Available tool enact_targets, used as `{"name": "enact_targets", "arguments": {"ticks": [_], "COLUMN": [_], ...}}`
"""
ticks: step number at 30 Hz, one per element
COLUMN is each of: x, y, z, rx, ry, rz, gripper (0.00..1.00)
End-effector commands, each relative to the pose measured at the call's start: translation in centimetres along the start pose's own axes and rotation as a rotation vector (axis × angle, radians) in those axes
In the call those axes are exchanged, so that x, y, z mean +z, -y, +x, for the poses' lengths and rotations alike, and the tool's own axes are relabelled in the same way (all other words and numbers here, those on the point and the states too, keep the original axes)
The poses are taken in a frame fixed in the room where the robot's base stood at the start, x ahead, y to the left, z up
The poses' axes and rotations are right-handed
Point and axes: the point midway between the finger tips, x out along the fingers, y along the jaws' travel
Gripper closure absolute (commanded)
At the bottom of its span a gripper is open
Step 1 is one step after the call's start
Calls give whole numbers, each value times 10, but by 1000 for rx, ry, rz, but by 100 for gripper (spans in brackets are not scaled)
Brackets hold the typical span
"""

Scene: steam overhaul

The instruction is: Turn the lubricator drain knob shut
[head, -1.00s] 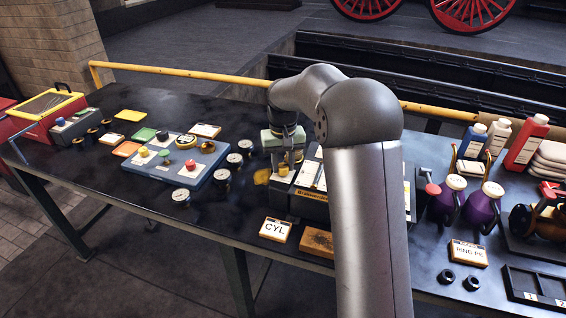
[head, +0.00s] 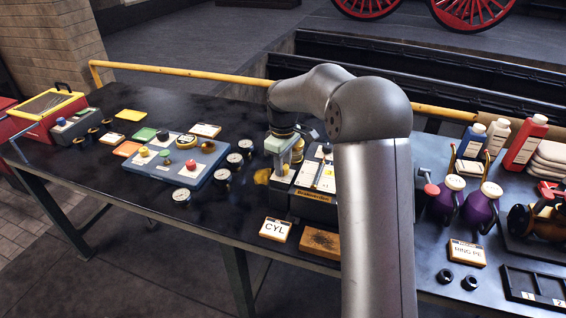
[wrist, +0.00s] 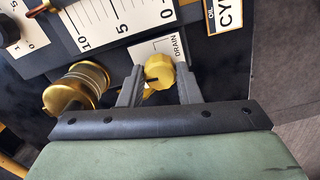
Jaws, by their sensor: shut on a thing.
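The brass drain knob (wrist: 160,70) sits beside a white label reading DRAIN (wrist: 165,47) on the dark lubricator in the wrist view. My gripper (wrist: 160,84) has one grey finger on each side of the knob and is shut on it. A dark slot or pointer shows on the knob's near side. In the head view my gripper (head: 283,165) is at the left end of the lubricator (head: 318,198); the knob itself cannot be made out there.
A larger brass cylinder (wrist: 76,88) stands left of the knob in the wrist view. A white scale (wrist: 122,18) is above. In the head view, a CYL card (head: 275,229) and an orange-brown block (head: 320,241) lie in front. Purple oil cans (head: 482,203) stand right.

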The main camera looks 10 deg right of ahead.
Motion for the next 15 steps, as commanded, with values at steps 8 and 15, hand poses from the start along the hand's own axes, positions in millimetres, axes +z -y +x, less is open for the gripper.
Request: {"name": "enact_targets", "arguments": {"ticks": [8, 15], "x": [-1, -1], "y": [-1, -1], "z": [-3, -3], "rx": [5, 5], "ry": [-6, -6], "rz": [-65, -74], "gripper": [92, 92]}}
